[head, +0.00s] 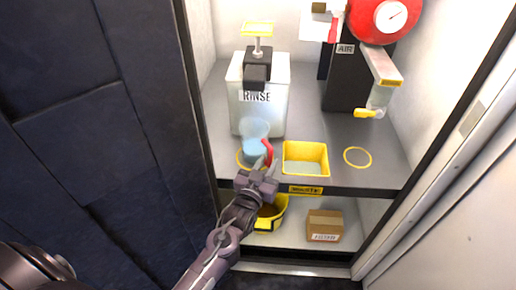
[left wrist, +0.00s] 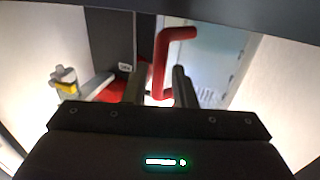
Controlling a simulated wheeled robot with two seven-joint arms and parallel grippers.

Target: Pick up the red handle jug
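The clear jug (head: 254,140) with pale blue contents and a red handle (head: 268,152) stands on the shelf in front of the RINSE tank, over a yellow ring. My left gripper (head: 264,166) is just in front of the handle. In the left wrist view, the red handle (left wrist: 160,70) appears between the two spread fingers (left wrist: 159,84), with the bluish jug body (left wrist: 212,52) to the right. The fingers are open; I cannot tell whether they touch the handle. My right gripper is not in view.
The white RINSE tank (head: 258,108) with a pump stands behind the jug. A yellow-rimmed tray (head: 305,146) is close to its right, then an empty yellow ring (head: 357,157). A yellow bucket (head: 278,217) and a cardboard box (head: 324,226) are on the lower shelf. Cabinet walls bound both sides.

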